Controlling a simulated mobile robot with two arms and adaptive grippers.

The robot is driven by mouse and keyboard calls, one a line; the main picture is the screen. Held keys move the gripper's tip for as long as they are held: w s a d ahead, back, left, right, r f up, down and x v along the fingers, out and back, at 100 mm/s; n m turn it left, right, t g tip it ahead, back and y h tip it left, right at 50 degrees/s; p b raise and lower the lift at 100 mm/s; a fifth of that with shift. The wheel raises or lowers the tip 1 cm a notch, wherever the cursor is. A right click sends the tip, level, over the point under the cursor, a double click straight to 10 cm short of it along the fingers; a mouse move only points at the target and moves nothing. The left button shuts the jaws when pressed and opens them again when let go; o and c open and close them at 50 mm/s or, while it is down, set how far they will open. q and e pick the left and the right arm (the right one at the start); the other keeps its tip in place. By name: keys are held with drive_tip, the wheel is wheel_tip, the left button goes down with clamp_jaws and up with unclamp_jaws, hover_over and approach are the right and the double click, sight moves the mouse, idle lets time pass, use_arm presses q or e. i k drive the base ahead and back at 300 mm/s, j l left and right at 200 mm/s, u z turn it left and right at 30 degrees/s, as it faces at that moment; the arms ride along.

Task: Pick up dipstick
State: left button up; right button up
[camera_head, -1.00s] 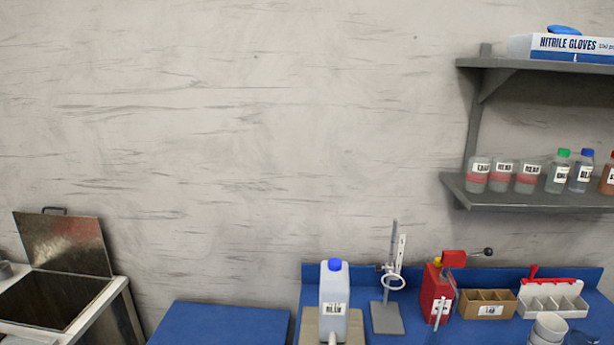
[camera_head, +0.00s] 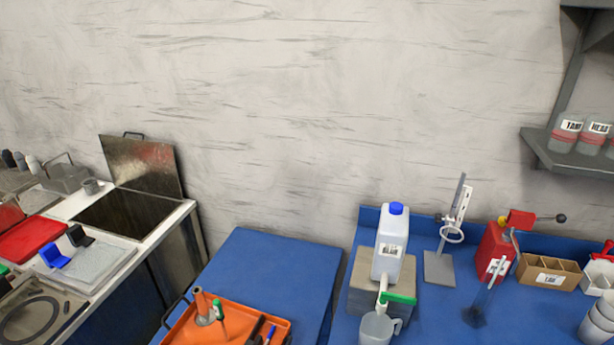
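I cannot pick out a dipstick with certainty. A slim upright item with a white labelled top (camera_head: 492,273) stands on the blue bench in front of the red device, and it is too small to identify. The orange tray (camera_head: 252,319) at the bottom holds a green-handled tool (camera_head: 219,313), an orange-brown upright piece (camera_head: 202,304) and dark and blue slim items (camera_head: 262,331); the tray's lower part is cut off. Neither of my grippers is in view.
A white jug with a blue cap (camera_head: 391,243) stands on a block above a clear beaker (camera_head: 378,328). A stand with a ring (camera_head: 443,262), red device (camera_head: 494,252) and cardboard box (camera_head: 547,271) stand to its right. An open-lidded basin (camera_head: 125,215) is at left. The blue table (camera_head: 272,265) is clear behind the tray.

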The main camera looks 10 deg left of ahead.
sight(217, 305)
drive_tip(key=u, duration=1.1)
